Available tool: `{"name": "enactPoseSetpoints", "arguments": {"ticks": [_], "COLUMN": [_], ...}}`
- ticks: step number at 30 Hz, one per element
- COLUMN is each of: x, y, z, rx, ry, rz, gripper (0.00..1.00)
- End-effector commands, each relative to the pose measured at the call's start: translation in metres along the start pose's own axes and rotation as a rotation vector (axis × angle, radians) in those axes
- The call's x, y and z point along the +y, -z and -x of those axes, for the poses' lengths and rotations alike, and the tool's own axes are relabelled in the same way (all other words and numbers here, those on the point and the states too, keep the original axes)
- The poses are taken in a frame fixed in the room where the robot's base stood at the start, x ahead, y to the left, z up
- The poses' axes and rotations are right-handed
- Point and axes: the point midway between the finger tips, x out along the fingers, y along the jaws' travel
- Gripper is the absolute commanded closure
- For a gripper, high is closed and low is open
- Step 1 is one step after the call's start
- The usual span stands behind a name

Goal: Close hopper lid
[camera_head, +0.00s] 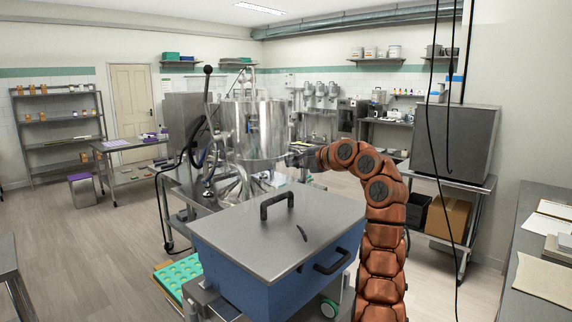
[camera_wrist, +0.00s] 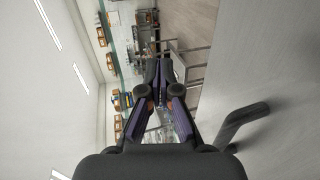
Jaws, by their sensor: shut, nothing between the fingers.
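A flat grey metal lid (camera_head: 252,240) with a black bar handle (camera_head: 277,202) lies level on top of the blue hopper box (camera_head: 300,288). I see no clear gap along its near edges; the far edge is hidden. In the wrist view the lid (camera_wrist: 275,145) fills the lower right, with its black handle (camera_wrist: 240,122) beside my gripper. My gripper (camera_head: 300,159) is beyond the lid's far right corner, above it and apart from the handle. In the wrist view its fingers (camera_wrist: 159,72) are shut and empty.
A steel kettle (camera_head: 252,130) on a stand is behind the box. A green mould tray (camera_head: 178,275) sits low at the box's left. A steel cabinet on a cart (camera_head: 455,145) stands right, near hanging black cables. A worktable (camera_head: 520,250) is at far right. The left floor is open.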

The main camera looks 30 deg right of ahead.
Motion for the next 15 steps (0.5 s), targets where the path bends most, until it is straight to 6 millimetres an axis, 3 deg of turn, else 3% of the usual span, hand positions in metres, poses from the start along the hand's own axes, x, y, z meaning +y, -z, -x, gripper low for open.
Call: {"name": "enactPoseSetpoints", "arguments": {"ticks": [15], "x": [0.0], "y": [0.001], "z": [0.018], "rx": [0.001], "ry": [0.0], "rz": [0.0], "gripper": [1.0]}}
